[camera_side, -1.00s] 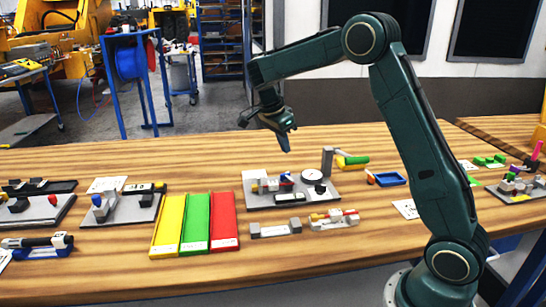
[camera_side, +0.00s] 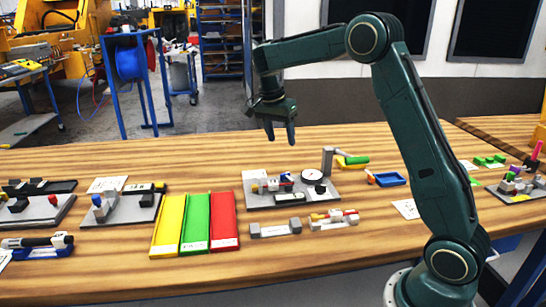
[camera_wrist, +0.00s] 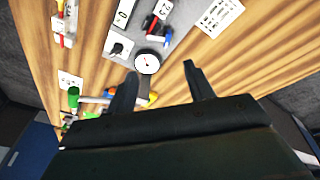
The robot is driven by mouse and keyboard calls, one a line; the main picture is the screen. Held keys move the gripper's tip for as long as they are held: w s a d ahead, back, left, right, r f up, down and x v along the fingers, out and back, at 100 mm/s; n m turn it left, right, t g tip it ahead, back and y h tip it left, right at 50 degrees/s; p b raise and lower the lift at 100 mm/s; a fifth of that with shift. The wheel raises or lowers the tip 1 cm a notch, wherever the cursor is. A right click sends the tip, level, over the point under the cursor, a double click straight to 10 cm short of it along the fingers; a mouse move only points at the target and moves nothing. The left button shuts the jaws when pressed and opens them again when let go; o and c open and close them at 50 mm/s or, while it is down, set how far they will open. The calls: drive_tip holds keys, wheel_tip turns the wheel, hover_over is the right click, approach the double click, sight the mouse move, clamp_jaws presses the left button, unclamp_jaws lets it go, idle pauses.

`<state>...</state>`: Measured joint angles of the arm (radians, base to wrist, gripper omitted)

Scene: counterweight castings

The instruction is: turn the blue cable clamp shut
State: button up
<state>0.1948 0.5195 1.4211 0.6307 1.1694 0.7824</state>
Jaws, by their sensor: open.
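A small blue part (camera_side: 286,177), which looks like the cable clamp, is on a grey fixture plate (camera_side: 323,197) in the middle of the bench. In the wrist view a small blue piece (camera_wrist: 167,41) shows beside red and black parts at the top. Whether it is turned open or shut is too small to tell. My gripper (camera_side: 281,138) is open and empty, pointing down well above and behind the plate. In the wrist view my gripper's two fingers (camera_wrist: 160,72) stand apart with bench wood and part of the white dial near them.
Grey blocks (camera_side: 276,229) lie in front, and a blue tray (camera_side: 389,179) to the right.

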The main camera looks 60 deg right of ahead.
sight(289, 179)
drive_tip(key=d+n+y, duration=0.1)
drive_tip(key=n, duration=0.3)
drive_tip(key=d+n, duration=0.1)
drive_tip(key=n, duration=0.4)
drive_tip(key=d+n+t+y, duration=0.1)
drive_tip(key=n, duration=0.3)
drive_tip(key=shift+w+d+r+y, duration=0.3)
drive_tip(key=shift+w+r, duration=0.05)
drive_tip(key=shift+r, duration=0.05)
drive_tip(key=shift+f, duration=0.1)
wheel_tip(289, 179, down, 14)
drive_tip(key=shift+r, duration=0.15)
